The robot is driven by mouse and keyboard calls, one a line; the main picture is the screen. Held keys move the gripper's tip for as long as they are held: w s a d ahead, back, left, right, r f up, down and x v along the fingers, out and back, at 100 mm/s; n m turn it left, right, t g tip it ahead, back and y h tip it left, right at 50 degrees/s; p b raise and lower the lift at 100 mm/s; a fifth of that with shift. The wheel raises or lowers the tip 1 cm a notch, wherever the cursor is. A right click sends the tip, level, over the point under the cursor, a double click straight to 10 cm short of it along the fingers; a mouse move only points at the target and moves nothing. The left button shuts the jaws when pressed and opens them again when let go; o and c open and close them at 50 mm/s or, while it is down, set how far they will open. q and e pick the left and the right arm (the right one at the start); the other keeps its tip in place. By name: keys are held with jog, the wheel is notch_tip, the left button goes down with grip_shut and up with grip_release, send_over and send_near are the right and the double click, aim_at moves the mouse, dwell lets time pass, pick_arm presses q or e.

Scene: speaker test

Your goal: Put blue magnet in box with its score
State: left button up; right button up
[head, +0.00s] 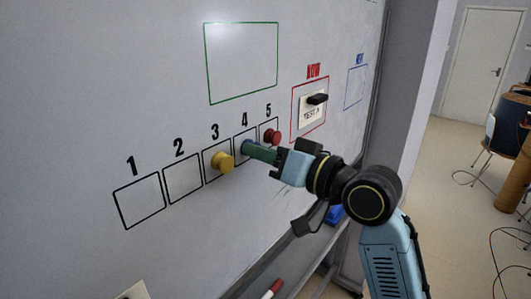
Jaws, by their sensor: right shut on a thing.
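The whiteboard has a row of black boxes numbered 1 to 5. I cannot tell whether the magnet touches the board. A yellow magnet (222,161) is at box 3 (208,172), and a red magnet (272,136) is at box 5 (267,124). Boxes 1 (139,201) and 2 (182,179) are empty. My left gripper is out of view.
A "TEST A" card (312,112) under a black holder sits in the red NOW frame (294,99). The green frame (241,62) and blue KEY frame (355,88) are empty. A blue object (335,214) and a red-capped marker (271,289) are low by the board.

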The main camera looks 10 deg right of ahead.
dwell(0.3)
jog(key=o, duration=0.9)
jog(key=shift+o, duration=0.5)
jog(key=o, duration=0.3)
jog(key=shift+p+v, duration=0.5)
jog(key=shift+v, duration=2.95)
jog(key=shift+f, duration=0.1)
